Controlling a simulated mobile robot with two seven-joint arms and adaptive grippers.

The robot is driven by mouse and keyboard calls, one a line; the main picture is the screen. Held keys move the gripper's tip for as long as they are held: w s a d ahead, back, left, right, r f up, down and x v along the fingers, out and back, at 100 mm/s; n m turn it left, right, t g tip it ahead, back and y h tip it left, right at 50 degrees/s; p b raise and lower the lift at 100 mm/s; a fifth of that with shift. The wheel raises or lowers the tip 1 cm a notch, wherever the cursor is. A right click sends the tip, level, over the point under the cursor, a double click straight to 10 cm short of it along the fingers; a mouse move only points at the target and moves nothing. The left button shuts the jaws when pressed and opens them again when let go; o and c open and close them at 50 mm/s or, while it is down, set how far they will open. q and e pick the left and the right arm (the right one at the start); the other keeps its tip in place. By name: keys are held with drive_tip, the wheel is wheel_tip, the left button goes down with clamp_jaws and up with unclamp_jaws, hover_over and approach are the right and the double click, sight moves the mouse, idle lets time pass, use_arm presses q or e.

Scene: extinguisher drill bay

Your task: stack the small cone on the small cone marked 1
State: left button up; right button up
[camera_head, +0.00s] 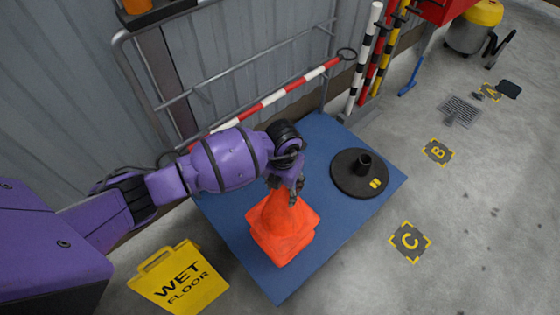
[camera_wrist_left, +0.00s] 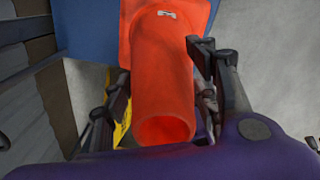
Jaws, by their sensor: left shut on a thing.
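My left gripper (camera_head: 291,192) comes in from the left and is shut around the upper part of a small orange cone (camera_head: 278,222) over the blue mat (camera_head: 322,138). Two square orange base edges show, one just below the other, so a second cone (camera_head: 281,258) appears to sit under the held one. I cannot tell whether the held cone is fully seated. In the left wrist view the orange cone (camera_wrist_left: 162,80) lies between the two fingers, its open top towards me. A small white mark (camera_wrist_left: 167,14) shows near its base; I cannot read it.
A black round base with a short post and yellow mark (camera_head: 346,181) stands on the mat's right. A yellow wet floor sign (camera_head: 180,284) stands at the front left. A red-and-white bar (camera_head: 275,95) and rail run behind. Floor to the right is mostly clear.

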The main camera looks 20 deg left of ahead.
use_arm(q)
drive_tip(key=shift+w+r, duration=0.15)
use_arm(e)
drive_tip(key=shift+r, duration=0.1)
use_arm(q)
wheel_tip(320, 180, down, 14)
drive_tip(key=b, duration=0.8)
drive_tip(key=shift+r, duration=0.15)
drive_tip(key=o, duration=1.8)
drive_tip(key=shift+w+r, duration=0.1)
use_arm(e)
wheel_tip(320, 180, down, 7)
drive_tip(key=s+a, duration=0.1)
drive_tip(key=shift+s+f+g, duration=0.2)
drive_tip(key=shift+s+g, duration=0.05)
drive_tip(key=shift+g, duration=0.05)
drive_tip(key=shift+a+f, duration=0.1)
use_arm(q)
wheel_tip(320, 180, up, 12)
drive_tip(key=shift+f, duration=0.1)
use_arm(e)
drive_tip(key=shift+s, duration=0.1)
